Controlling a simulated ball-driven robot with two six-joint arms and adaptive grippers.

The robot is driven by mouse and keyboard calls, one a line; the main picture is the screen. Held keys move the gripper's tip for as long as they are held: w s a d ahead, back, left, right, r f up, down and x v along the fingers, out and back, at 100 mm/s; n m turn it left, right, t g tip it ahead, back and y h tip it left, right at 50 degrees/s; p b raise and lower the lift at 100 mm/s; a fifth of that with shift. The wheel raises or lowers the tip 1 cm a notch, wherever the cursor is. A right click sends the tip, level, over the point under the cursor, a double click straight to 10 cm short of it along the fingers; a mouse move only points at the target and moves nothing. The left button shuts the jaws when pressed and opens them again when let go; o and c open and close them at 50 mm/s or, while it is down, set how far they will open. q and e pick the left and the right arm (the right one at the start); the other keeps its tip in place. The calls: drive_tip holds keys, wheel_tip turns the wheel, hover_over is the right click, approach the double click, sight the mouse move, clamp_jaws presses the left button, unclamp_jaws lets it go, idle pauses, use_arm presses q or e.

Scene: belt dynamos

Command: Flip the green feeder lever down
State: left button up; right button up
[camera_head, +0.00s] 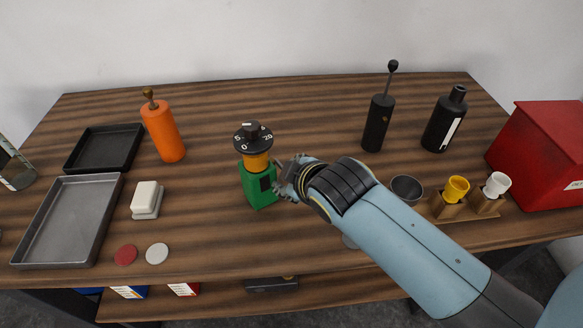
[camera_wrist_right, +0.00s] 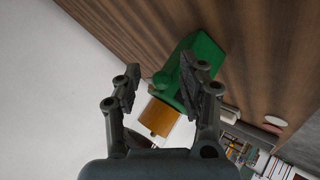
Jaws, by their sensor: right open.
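The green feeder (camera_head: 262,189) stands upright near the middle of the table, with an orange-yellow neck (camera_head: 257,162) and a black numbered dial (camera_head: 253,137) on top. A dark patch shows on its side facing my right gripper. I cannot clearly make out a lever; the gripper may hide it. My right gripper (camera_head: 284,180) is just right of the green body, close to it. In the right wrist view its open fingers (camera_wrist_right: 160,80) point at the green body (camera_wrist_right: 193,60) and neck (camera_wrist_right: 159,117), with nothing clearly held between them. My left gripper is out of view.
An orange bottle (camera_head: 163,133), a black tray (camera_head: 106,148) and a grey tray (camera_head: 70,218) stand left. A white-grey block (camera_head: 147,198) and two discs lie nearer. Black bottles (camera_head: 377,123), a cup rack (camera_head: 446,208) and a red box (camera_head: 545,160) stand right.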

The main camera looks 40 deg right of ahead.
wheel_tip(320, 180, up, 10)
idle(0.5)
